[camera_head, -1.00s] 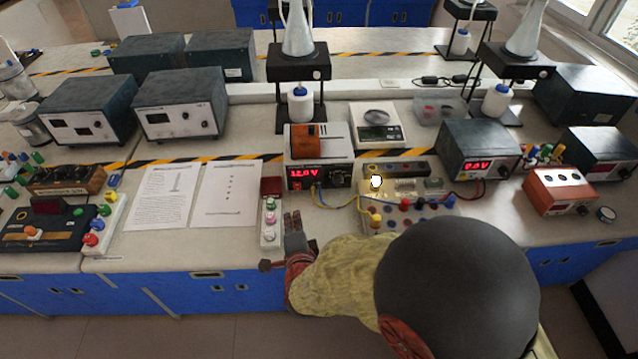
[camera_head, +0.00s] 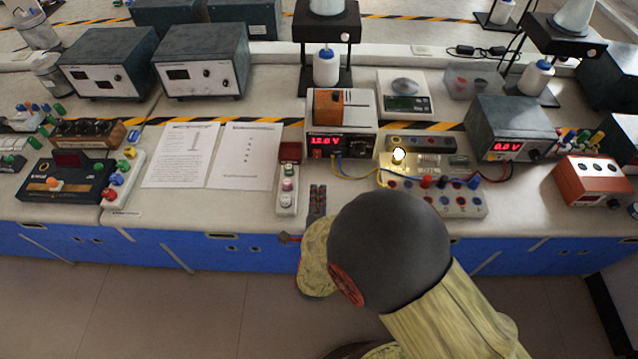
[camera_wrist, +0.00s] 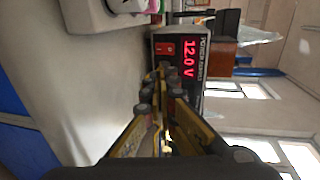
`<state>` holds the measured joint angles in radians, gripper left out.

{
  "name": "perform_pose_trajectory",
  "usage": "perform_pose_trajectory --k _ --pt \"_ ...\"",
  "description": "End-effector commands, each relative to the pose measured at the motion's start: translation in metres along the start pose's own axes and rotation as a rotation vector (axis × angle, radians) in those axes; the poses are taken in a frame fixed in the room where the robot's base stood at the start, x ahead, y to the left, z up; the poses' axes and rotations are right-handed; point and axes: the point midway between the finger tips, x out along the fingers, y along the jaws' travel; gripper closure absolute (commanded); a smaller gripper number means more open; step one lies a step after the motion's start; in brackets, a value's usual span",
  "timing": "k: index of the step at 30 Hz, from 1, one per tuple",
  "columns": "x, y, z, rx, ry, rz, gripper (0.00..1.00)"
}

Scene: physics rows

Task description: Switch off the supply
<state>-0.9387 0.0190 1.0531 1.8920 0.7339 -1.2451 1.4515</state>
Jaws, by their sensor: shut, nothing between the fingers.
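The power supply (camera_head: 341,112), a white-and-grey box with an orange-brown block on top, stands at the middle of the bench. Its red display (camera_head: 326,141) reads about 12.0 V, clearly so in the wrist view (camera_wrist: 188,58). A red rocker switch (camera_head: 317,154) sits at the left of its front panel and shows beside the display in the wrist view (camera_wrist: 165,48). My gripper (camera_head: 317,192) is shut and empty in front of the supply, pointing at its front. In the wrist view its fingertips (camera_wrist: 167,78) appear just below the switch; whether they touch the panel I cannot tell.
A lit bulb (camera_head: 398,155) stands on a circuit board (camera_head: 440,200) to the right, joined to the supply by wires. A white strip with buttons (camera_head: 287,190) is close left of my gripper. Another supply (camera_head: 505,130) reads 0.0 V. Papers (camera_head: 180,155) lie left.

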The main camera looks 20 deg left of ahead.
Motion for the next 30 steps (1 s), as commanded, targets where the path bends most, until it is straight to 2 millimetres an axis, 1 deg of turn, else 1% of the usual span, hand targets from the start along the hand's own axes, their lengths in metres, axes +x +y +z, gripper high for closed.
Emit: perform_pose_trajectory --k 1,13,15,18,21,25,30 --pt "0.010 0.002 -0.001 0.001 0.003 -0.001 1.00" --pt "0.087 0.003 -0.002 -0.001 0.003 0.000 1.00" --pt "0.097 -0.003 -0.001 0.001 0.002 -0.003 1.00" --pt "0.109 -0.006 -0.001 0.000 0.001 -0.002 1.00" --pt "0.117 -0.009 -0.001 -0.001 0.000 0.000 1.00" --pt "0.121 -0.011 -0.001 -0.002 0.000 0.000 1.00" --pt "0.122 -0.012 -0.001 -0.002 0.000 0.000 1.00"
